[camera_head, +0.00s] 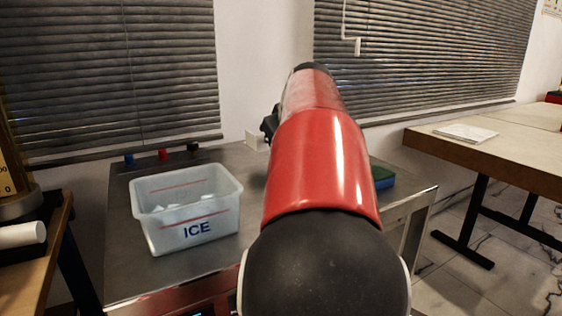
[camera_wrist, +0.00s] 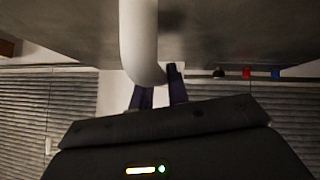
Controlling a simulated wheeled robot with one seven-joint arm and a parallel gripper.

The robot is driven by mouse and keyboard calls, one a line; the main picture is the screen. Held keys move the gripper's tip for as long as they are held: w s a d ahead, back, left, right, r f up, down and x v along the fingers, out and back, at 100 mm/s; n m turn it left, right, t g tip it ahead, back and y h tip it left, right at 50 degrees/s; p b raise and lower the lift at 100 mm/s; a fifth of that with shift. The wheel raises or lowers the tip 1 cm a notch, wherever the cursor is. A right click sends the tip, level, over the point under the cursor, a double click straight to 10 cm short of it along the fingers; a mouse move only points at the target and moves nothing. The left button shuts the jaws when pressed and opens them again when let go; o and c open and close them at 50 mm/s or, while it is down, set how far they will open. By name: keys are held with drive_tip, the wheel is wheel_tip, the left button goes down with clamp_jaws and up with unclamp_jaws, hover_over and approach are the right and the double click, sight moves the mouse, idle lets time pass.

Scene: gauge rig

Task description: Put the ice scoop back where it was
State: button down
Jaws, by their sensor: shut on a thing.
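In the wrist view my gripper (camera_wrist: 160,90) has its dark fingers closed on a white, rounded, curved piece, which I take to be the ice scoop (camera_wrist: 138,40). The rest of it runs out of the top of that view. In the head view my red arm hides most of the gripper. A small pale piece (camera_head: 256,140) shows left of the arm, perhaps part of the scoop. The translucent ice bin (camera_head: 195,230), marked ICE, stands on the steel table left of my arm with some ice inside. I cannot tell whether the scoop touches the table.
The steel table (camera_head: 130,270) has blue (camera_head: 129,158), red (camera_head: 163,154) and black (camera_head: 193,148) knobs at its back edge. A blue and green sponge (camera_head: 383,177) lies right of my arm. A wooden table (camera_head: 500,160) with paper stands farther right. Blinds hang behind.

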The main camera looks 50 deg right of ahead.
drive_tip(key=shift+f, duration=2.5)
drive_tip(key=shift+b, duration=0.3)
drive_tip(key=c, duration=1.4)
unclamp_jaws()
drive_tip(key=shift+f, duration=0.1)
drive_tip(key=shift+o, duration=0.2)
drive_tip(key=shift+r, duration=0.2)
drive_tip(key=v, duration=1.2)
drive_tip(key=shift+f, duration=0.15)
